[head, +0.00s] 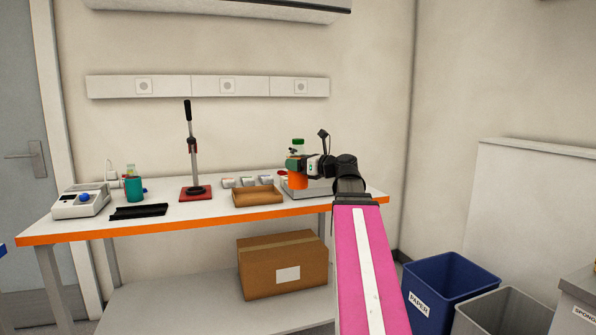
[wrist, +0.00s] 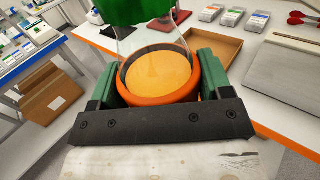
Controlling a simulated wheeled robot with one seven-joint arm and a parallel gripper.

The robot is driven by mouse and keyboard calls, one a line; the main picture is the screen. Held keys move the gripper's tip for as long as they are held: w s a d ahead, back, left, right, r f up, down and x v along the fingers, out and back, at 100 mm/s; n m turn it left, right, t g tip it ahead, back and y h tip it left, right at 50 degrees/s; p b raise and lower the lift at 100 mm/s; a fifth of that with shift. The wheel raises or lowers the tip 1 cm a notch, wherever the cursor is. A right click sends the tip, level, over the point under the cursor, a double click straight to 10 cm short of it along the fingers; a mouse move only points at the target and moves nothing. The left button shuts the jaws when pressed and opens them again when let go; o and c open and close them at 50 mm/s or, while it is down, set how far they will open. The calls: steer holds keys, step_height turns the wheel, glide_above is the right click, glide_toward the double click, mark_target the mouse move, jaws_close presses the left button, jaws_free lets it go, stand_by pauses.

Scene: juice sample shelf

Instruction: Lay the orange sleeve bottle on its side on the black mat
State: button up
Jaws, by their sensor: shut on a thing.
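The orange sleeve bottle (head: 298,183) has a green cap, a clear neck and an orange band. It is upright in the head view, at the right part of the table. My gripper (head: 305,165) is shut on it. In the wrist view the bottle (wrist: 158,72) sits between the green fingers of my gripper (wrist: 155,88), which press on its orange sleeve. Whether its base touches anything is hard to tell. The black mat (head: 139,212) lies at the table's front left, apparently bare, with raised edges.
A cardboard tray (head: 257,197) and a red-based press (head: 195,192) stand between the mat and the bottle. A teal-sleeved bottle (head: 133,188) stands just behind the mat, and a white device (head: 80,205) is left of it. Small boxes (head: 247,182) line the back.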

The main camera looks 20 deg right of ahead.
mark_target(298, 151)
steer(key=shift+r, duration=2)
